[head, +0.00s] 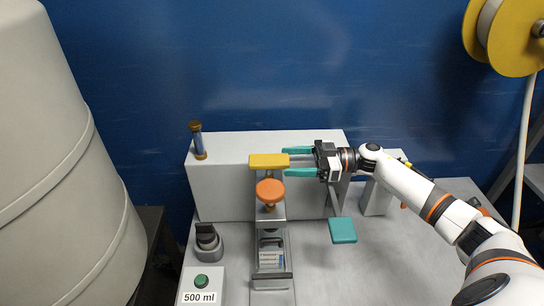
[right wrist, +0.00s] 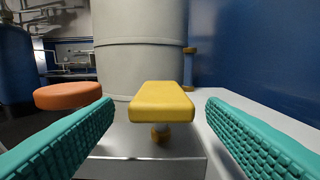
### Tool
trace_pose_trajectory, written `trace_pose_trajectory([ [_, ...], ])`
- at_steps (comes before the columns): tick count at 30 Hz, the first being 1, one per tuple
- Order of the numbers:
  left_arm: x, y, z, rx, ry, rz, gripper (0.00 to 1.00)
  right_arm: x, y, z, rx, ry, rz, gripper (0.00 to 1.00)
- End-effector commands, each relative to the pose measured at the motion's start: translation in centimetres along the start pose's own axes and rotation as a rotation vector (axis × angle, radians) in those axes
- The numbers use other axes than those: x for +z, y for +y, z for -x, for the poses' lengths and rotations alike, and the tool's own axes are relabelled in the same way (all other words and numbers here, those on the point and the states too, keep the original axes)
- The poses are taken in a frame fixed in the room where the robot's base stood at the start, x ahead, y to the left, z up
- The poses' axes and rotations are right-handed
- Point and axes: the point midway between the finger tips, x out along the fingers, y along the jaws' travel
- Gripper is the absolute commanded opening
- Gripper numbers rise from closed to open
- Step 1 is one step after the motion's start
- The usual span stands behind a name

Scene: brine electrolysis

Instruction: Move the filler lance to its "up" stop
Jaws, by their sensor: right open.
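A yellow block-shaped handle (head: 266,160) stands on a short stem at the front of the grey housing. An orange round knob (head: 270,190) sits just in front of it. I cannot tell for sure which part is the filler lance's handle. My right gripper (head: 285,161) is open, its teal fingers pointing left at the yellow handle's right end. In the right wrist view the yellow handle (right wrist: 161,101) lies between the open fingers (right wrist: 158,112), apart from both. The orange knob (right wrist: 68,95) is beyond the left finger. My left gripper is out of view.
A teal paddle (head: 342,231) on a lever stands right of the filler column. A green button (head: 201,281) above a "500 ml" label and a dark knob (head: 207,238) are at the left. A large grey tank (head: 60,170) fills the left side. A blue wall (head: 270,70) is behind.

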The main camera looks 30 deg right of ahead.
Motion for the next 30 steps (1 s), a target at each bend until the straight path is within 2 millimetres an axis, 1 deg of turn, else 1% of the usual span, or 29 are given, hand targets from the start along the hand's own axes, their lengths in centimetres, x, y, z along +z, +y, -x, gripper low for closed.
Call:
trace_pose_trajectory([
  [1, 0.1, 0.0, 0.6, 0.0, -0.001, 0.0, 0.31, 0.3, 0.0, -1.2, 0.003, -0.003, -0.001, 0.65],
  [3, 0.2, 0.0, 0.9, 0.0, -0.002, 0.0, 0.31, 0.3, 0.0, -2.4, 0.001, -0.003, 0.001, 0.65],
  [6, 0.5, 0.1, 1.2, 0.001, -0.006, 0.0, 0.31, 0.2, 0.0, -3.9, 0.002, -0.002, 0.0, 0.65],
  [9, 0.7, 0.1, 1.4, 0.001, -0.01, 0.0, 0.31, 0.1, 0.0, -4.8, 0.001, -0.002, 0.0, 0.65],
  [14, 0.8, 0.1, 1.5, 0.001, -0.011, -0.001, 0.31, 0.0, 0.0, -5.5, 0.001, 0.001, 0.0, 0.65],
  [21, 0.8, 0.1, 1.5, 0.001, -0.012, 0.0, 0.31, -0.1, 0.0, -5.5, 0.0, 0.001, 0.0, 0.65],
  [23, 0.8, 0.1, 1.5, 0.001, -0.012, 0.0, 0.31, -0.1, 0.0, -5.5, 0.0, 0.001, 0.0, 0.56],
  [30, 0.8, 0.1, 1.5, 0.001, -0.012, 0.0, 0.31, -0.1, 0.0, -5.5, 0.0, 0.001, 0.0, 0.16],
])
